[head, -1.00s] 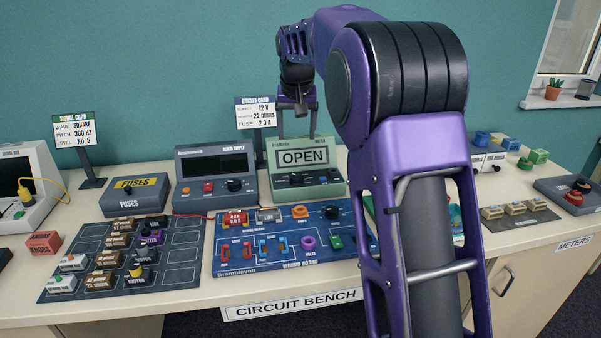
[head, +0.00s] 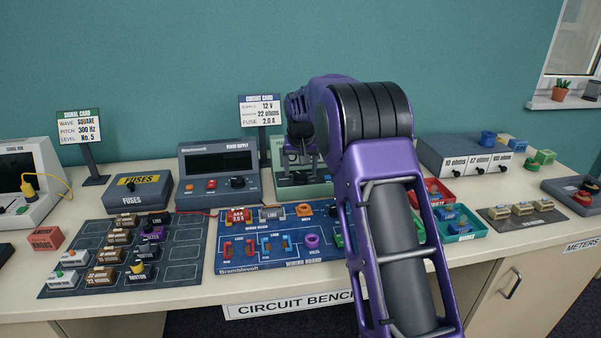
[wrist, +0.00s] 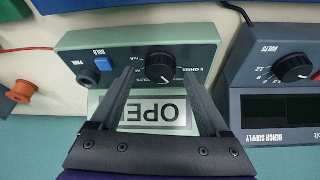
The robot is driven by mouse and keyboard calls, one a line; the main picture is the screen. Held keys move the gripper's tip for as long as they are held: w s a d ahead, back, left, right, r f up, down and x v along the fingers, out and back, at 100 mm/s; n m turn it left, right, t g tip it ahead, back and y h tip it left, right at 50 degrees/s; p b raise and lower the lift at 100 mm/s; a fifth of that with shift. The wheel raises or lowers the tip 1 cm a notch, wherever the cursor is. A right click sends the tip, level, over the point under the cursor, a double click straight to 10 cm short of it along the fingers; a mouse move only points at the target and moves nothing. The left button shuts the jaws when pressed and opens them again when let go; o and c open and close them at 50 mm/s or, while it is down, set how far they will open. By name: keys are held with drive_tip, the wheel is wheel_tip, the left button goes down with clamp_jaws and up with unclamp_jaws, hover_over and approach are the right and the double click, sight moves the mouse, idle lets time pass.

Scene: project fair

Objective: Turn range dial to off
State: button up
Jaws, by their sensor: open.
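The meter (head: 278,184) is a green box at the back of the bench, mostly hidden behind my arm in the head view. In the wrist view the meter (wrist: 75,44) appears upside down, with a display reading "OPEN" partly covered by my gripper. Its black range dial (wrist: 160,67) has a white pointer mark and sits just beyond my fingertips, roughly between them. My gripper (wrist: 160,84) is open and empty, with one finger on each side below the dial. I cannot tell whether the fingers touch the panel.
A blue button (wrist: 104,64) and a black knob (wrist: 88,76) sit beside the dial. The bench supply (head: 218,172) with its own dial stands close by. The wiring board (head: 235,262) lies in front. Trays (head: 467,230) are on the right.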

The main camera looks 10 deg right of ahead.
drive_tip(key=shift+w+f, duration=0.2)
drive_tip(key=shift+f, duration=0.25)
clamp_jaws()
idle(0.3)
drive_tip(key=m+h+p, duration=0.1)
drive_tip(key=m+p, duration=0.1)
drive_tip(key=m, duration=0.1)
drive_tip(key=shift+a+r, duration=0.1)
drive_tip(key=shift+r, duration=0.05)
drive_tip(key=shift+w+m+g+h+p, duration=0.1)
drive_tip(key=shift+m+g+h+p, duration=0.3)
drive_tip(key=shift+m, duration=0.6)
drive_tip(key=shift+m+g+h+p, duration=0.1)
drive_tip(key=shift+m+h+p, duration=0.3)
drive_tip(key=shift+m+p, duration=0.45)
drive_tip(key=shift+m, duration=0.25)
